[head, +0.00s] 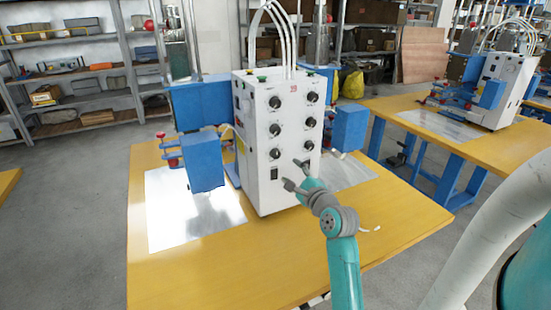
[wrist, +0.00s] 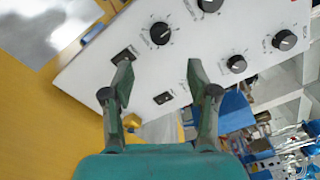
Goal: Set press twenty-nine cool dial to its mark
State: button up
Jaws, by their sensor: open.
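The press's white control box (head: 255,180) stands on a yellow table. Its front carries two columns of black dials, including a lower left dial (head: 275,154) and a lower right dial (head: 308,145). The labels are too small to read, so I cannot tell which is the cool dial. My gripper (head: 294,174) is open and empty in front of the lower panel. In the wrist view its fingers (wrist: 158,70) are spread before the panel, with one dial (wrist: 160,33) beyond them and another (wrist: 237,64) to the right. No dial is between the fingertips.
Black switches (wrist: 124,54) sit low on the panel. Blue press heads flank the box, left (head: 203,160) and right (head: 349,128). A metal sheet (head: 180,215) lies on the table (head: 260,260). A similar machine (head: 502,88) stands on another table at right.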

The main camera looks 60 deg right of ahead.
aim_at(276, 155)
jog(key=x, duration=1)
jog(key=shift+w+d, duration=0.3)
jog(key=shift+c, duration=0.3)
grip_shut()
